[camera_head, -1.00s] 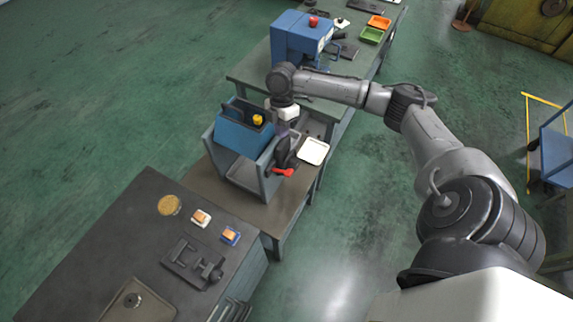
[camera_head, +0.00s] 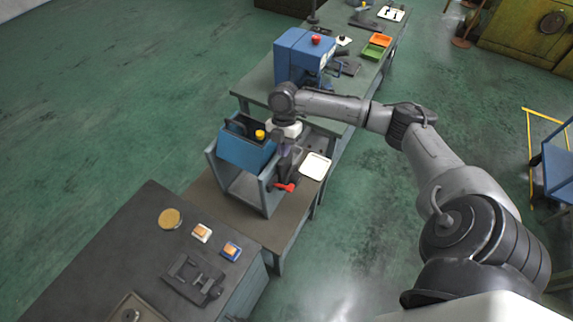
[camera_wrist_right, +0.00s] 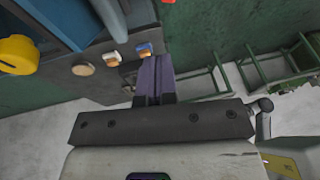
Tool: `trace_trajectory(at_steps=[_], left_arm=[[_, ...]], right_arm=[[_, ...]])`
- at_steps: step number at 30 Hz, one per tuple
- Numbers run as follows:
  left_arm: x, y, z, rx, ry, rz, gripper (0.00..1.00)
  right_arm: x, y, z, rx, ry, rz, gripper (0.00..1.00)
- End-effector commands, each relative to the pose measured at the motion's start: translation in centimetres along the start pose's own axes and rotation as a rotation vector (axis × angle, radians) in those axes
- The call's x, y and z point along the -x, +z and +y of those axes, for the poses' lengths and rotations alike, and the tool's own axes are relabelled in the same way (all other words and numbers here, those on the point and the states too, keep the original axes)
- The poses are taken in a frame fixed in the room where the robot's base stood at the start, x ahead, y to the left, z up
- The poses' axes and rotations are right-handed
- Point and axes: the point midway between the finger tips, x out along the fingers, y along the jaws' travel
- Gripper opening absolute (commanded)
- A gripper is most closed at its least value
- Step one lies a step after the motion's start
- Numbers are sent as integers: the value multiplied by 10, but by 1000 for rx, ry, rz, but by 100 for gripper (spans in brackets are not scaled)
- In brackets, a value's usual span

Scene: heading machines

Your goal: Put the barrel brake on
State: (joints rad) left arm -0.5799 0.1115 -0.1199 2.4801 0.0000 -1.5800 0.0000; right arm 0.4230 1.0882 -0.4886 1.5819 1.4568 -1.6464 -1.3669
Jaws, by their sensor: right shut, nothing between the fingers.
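The machine is a blue box (camera_head: 247,148) on a grey frame (camera_head: 211,161), with a yellow knob (camera_head: 260,134) on top. A lever with a red handle (camera_head: 285,187) sticks out at its right front side; I take it for the barrel brake, but the picture is too small to be sure. My right gripper (camera_head: 284,152) points down beside the machine's right side, above the red handle. In the right wrist view its fingers (camera_wrist_right: 153,80) are together and empty, and the yellow knob (camera_wrist_right: 18,55) is at the left. I cannot tell whether the fingers touch the lever.
A white tray (camera_head: 315,167) lies right of the machine. A second blue machine (camera_head: 297,60) and green (camera_head: 372,53) and orange trays (camera_head: 380,40) stand on the far bench. The near dark bench (camera_head: 130,245) holds a round disc (camera_head: 169,218) and small blocks.

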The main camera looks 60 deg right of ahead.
Motion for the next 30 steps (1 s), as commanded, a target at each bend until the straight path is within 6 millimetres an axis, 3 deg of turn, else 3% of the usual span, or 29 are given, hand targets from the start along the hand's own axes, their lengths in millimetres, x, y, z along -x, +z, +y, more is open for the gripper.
trace_trajectory(at_steps=[16,24,30], left_arm=[[22,-6,-4,-13,-10,-2,88],[31,-9,-4,-11,-9,-2,88],[33,-10,-2,-5,-4,-1,88]], right_arm=[[-94,-1,-1,-1,-3,1,0],[-121,8,-10,-1,-2,0,0],[-129,10,-12,-1,-2,0,0]])
